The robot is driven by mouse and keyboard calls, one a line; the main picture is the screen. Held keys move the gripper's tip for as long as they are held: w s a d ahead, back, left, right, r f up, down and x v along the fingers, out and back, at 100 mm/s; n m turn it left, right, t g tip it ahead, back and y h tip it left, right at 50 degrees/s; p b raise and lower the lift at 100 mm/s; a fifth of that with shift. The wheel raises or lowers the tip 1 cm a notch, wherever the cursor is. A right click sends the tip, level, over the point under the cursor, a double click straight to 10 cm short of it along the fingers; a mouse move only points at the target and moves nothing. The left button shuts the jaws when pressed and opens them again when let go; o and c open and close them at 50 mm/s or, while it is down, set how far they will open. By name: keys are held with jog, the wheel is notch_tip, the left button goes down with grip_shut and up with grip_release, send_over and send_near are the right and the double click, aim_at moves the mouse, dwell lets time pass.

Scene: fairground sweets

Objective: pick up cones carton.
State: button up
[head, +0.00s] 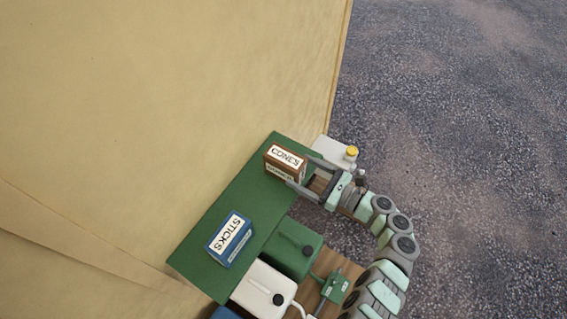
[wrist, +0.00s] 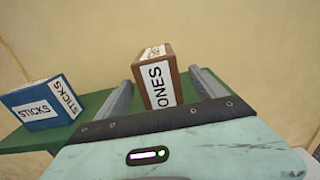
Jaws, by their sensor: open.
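The cones carton (head: 285,161) is a brown box with a white label, standing at the far end of the green shelf (head: 200,264). In the wrist view the carton (wrist: 157,80) stands upright between the two fingers. My gripper (head: 298,172) is open, with one finger on each side of the carton. In the wrist view my gripper (wrist: 163,90) shows a gap between each finger and the carton near the fingertips. The carton's lower part is partly hidden by my gripper in the head view.
A green container (head: 291,248) and a white container (head: 262,287) stand beside the shelf. A yellow-capped container (head: 351,152) is close behind my gripper. A tan wall rises behind the shelf.

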aim_at(285, 164)
jog(key=x, duration=0.6)
jog(key=shift+a+f, duration=0.2)
jog(key=shift+a, duration=0.05)
jog(key=c, duration=1.7)
jog(key=shift+r, duration=0.1)
jog(key=shift+c, duration=0.2)
